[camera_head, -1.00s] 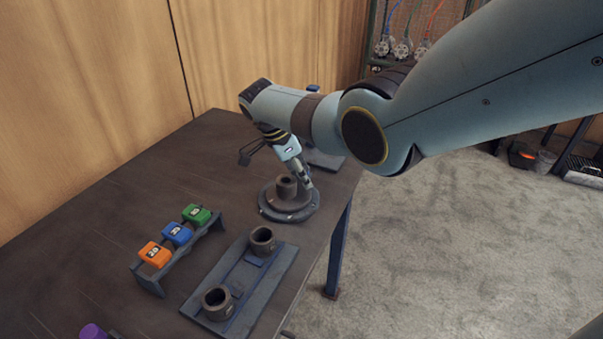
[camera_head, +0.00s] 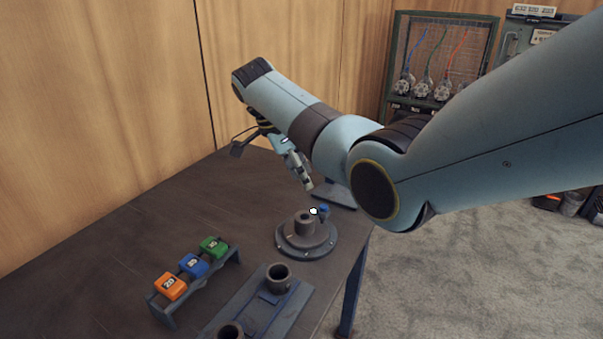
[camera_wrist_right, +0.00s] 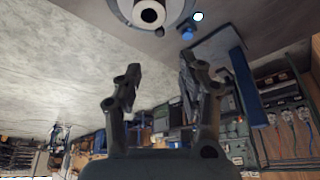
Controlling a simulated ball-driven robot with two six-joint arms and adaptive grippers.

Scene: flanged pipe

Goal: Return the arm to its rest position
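My right arm (camera_head: 375,185) reaches in from the right over the table. My right gripper (camera_head: 303,174) hangs above and just behind the flanged pipe, clear of it. In the right wrist view the two fingers (camera_wrist_right: 159,80) are spread with nothing between them. The grey flanged pipe (camera_head: 306,236) stands upright on the table near its right edge. Its round flange and open bore (camera_wrist_right: 149,14) also show at the top of the right wrist view. My left gripper is not in view.
A rack with orange (camera_head: 170,286), blue (camera_head: 193,265) and green (camera_head: 214,247) blocks stands front left. A plate with two dark cups (camera_head: 278,277) lies in front. A small blue piece with a white spot (camera_head: 323,211) is behind the flange. The table's left side (camera_head: 190,210) is clear.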

